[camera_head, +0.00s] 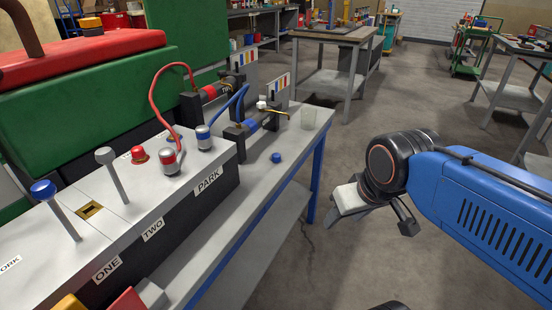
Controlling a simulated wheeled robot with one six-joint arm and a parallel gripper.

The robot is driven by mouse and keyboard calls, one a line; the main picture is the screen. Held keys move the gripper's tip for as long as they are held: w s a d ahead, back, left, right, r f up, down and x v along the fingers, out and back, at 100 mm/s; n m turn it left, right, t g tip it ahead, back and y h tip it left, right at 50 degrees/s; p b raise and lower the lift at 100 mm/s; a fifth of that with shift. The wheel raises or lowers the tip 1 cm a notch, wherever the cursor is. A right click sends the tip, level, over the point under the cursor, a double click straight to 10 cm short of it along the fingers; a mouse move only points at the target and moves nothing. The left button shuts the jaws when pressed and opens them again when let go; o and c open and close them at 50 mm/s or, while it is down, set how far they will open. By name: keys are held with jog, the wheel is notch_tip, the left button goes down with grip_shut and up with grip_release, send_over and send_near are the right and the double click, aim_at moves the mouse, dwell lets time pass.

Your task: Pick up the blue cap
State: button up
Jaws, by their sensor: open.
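A small blue cap (276,157) lies on the grey bench top (262,190), in front of the grey control box, near the bench's right part. Nothing covers it. My gripper (367,228) is to the right of the bench, over the floor, at the end of my blue arm. Its fingers point down and are apart, with nothing visible between them. It is clear of the cap and of the bench edge.
A blue-hosed fitting (246,132) lies behind the cap. The control box (200,190) with levers fills the left. A wooden-topped table (335,36) stands behind. The floor between bench and arm is free.

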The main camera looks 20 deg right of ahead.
jog(key=shift+c, duration=0.3)
jog(key=w+a+r+n+g, duration=0.2)
jog(key=w+r+n, duration=0.4)
jog(key=w, duration=0.5)
jog(key=w+a+r+n+g, duration=0.1)
jog(key=w+a+r+n, duration=0.2)
jog(key=w+r+n, duration=0.5)
jog(key=w+a+r+n+g, duration=0.2)
jog(key=w+r+n, duration=0.15)
jog(key=w, duration=0.95)
send_over(276, 155)
jog(key=shift+n, duration=0.45)
jog(key=f, duration=0.8)
jog(key=w+f, duration=0.1)
jog(key=f, duration=0.3)
jog(key=shift+f, duration=0.35)
jog(key=shift+s+f, duration=0.2)
jog(key=shift+f, duration=1.15)
jog(key=shift+s+f, duration=0.2)
jog(key=shift+f, duration=1.15)
jog(key=c, duration=1.1)
